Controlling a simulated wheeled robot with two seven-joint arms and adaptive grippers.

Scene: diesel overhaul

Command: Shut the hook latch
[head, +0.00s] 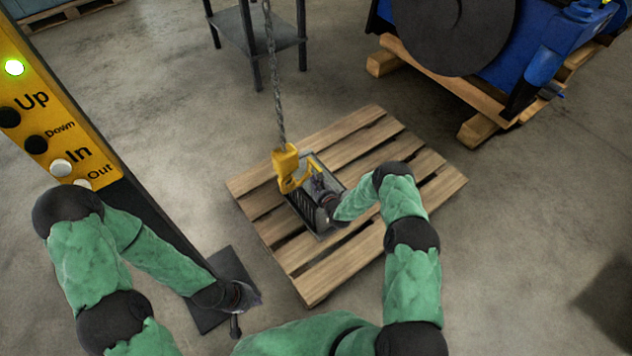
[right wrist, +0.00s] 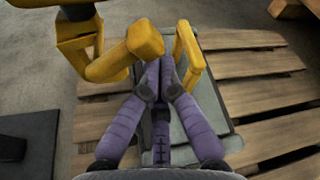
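A yellow hook (head: 285,160) hangs on a chain over a grey box-like part (head: 304,215). The right wrist view shows the hook's thick curved end (right wrist: 125,55) left of my fingers. A thin yellow bar (right wrist: 187,52) stands right of the fingers; I cannot tell whether it is the latch or a handle on the grey part. My right gripper (right wrist: 160,72) has its purple fingertips together between hook and bar, with nothing visible between them. Contact with either is unclear. My left gripper (head: 242,298) is low, away from the hook; its fingers are too small to read.
The grey part rests on a wooden pallet (head: 420,185). A yellow control post (head: 55,110) with Up, Down, In and Out buttons stands left, on a dark base plate (head: 232,268). A metal stand (head: 255,38) and a blue engine (head: 545,55) are behind. Floor at right is clear.

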